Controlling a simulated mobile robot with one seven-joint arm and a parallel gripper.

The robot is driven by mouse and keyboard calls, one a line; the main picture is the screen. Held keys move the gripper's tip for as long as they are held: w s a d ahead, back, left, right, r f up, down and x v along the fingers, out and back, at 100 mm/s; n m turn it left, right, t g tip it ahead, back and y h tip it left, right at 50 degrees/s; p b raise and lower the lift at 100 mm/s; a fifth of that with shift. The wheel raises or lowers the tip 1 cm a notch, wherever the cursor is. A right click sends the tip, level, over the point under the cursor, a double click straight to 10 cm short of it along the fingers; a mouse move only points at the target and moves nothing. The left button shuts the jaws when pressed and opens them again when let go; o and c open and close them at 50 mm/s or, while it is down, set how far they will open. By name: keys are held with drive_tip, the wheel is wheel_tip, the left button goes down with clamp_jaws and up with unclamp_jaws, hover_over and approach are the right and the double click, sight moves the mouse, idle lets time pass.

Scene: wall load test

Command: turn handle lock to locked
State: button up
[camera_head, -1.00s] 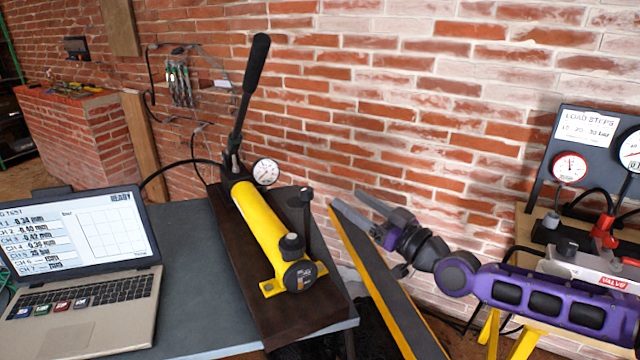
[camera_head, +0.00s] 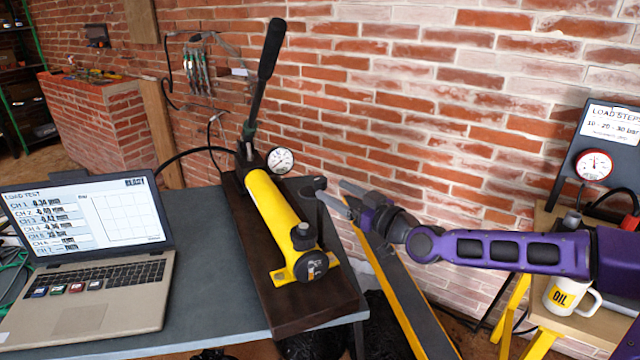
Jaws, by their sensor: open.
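A yellow hand pump (camera_head: 275,208) lies on a dark board on the grey-blue table. Its long black handle (camera_head: 264,75) stands up, tilted slightly right. A black upright post with a knobbed top (camera_head: 314,184) stands beside the pump's right side; I cannot tell for sure whether it is the handle lock, and no lock marking is readable. My gripper (camera_head: 331,190) is open, its two grey fingers pointing left. The nearer fingertip overlaps the post just below its top in the picture; I cannot tell whether they touch. Nothing shows between the fingers.
A round gauge (camera_head: 281,160) sits at the pump's far end. A laptop (camera_head: 88,260) stands left on the table. A yellow-edged dark beam (camera_head: 400,290) slopes under my arm. An OIL mug (camera_head: 570,296) and a gauge panel (camera_head: 597,150) are at right. The brick wall (camera_head: 420,90) is behind.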

sight(324, 185)
drive_tip(key=x, duration=0.6)
clamp_jaws()
idle(0.3)
